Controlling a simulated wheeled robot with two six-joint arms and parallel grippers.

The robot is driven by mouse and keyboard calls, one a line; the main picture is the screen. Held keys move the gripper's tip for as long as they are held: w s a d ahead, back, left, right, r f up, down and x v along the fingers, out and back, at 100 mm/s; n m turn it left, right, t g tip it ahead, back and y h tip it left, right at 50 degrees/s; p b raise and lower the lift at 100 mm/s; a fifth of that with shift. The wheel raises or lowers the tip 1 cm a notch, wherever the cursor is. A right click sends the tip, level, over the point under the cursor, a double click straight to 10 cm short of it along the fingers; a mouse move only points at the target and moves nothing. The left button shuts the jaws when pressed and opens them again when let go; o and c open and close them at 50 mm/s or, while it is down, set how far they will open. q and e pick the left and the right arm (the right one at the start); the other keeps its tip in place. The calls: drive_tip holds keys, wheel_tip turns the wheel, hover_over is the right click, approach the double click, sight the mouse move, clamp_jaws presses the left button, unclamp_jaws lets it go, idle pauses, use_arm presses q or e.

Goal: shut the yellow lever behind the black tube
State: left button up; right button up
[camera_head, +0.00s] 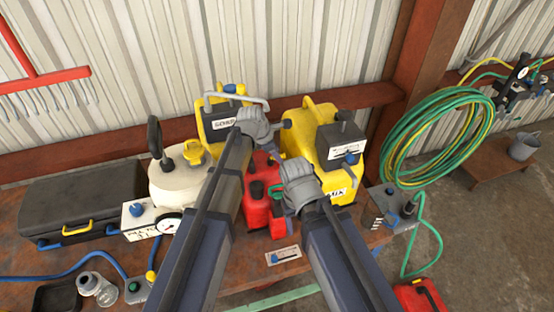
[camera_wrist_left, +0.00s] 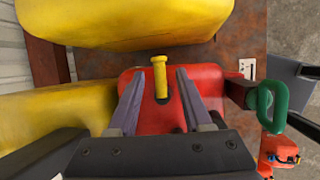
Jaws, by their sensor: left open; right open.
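In the left wrist view a yellow lever (camera_wrist_left: 159,80) with a wider end stands out at a dark slot in a red can (camera_wrist_left: 150,125). My left gripper (camera_wrist_left: 160,73) is open, with one finger on each side of the lever and a gap to each. In the head view my left gripper (camera_head: 268,148) is above the red can (camera_head: 262,168), and the lever cannot be made out there. My right gripper (camera_head: 291,207) is lower, close to the can's right side; its fingertips are mostly hidden. A short dark part (camera_wrist_left: 236,92) lies beside a green loop; I cannot tell whether it is the black tube.
Yellow cans (camera_head: 221,123) (camera_head: 298,135) stand close behind and beside the red can. A smaller red container (camera_head: 257,210) stands in front. A cream tank (camera_head: 178,185) with a gauge and a black case (camera_head: 85,203) are at left. A coiled hose (camera_head: 395,150) hangs at right.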

use_arm(q)
drive_tip(key=shift+w+d+f, duration=0.1)
drive_tip(key=shift+f, duration=0.2)
clamp_jaws()
idle(0.5)
